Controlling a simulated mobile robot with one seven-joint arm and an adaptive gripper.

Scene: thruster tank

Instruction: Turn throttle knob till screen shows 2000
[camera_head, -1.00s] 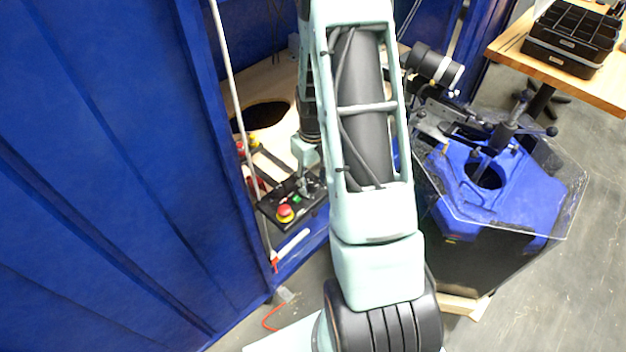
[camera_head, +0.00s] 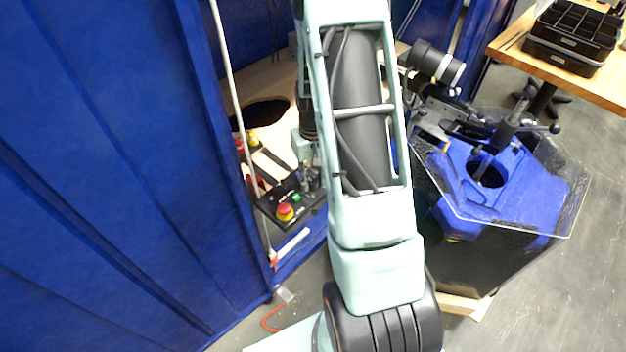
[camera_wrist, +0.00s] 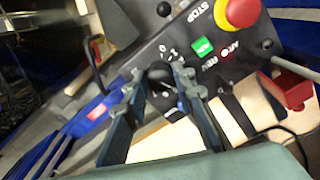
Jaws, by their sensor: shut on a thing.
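The black control box (camera_head: 268,207) stands at the edge of the blue-curtained bay, left of my arm. In the wrist view its panel (camera_wrist: 140,62) fills the upper middle and looks tilted. The round black throttle knob (camera_wrist: 160,74) lies between the two fingers of my gripper (camera_wrist: 160,82). The fingers are shut on the knob, one on each side. In the head view my gripper (camera_head: 310,178) is at the right end of the box, and my arm partly hides it. I cannot make out a screen or any reading in these views.
The box carries a red stop button (camera_wrist: 243,10) and a green button (camera_wrist: 204,46). A white pole (camera_head: 235,100) runs beside the blue curtain (camera_head: 100,150). At right stands a blue and black tank (camera_head: 530,190) with a clear cover; a wooden table (camera_head: 600,90) is behind.

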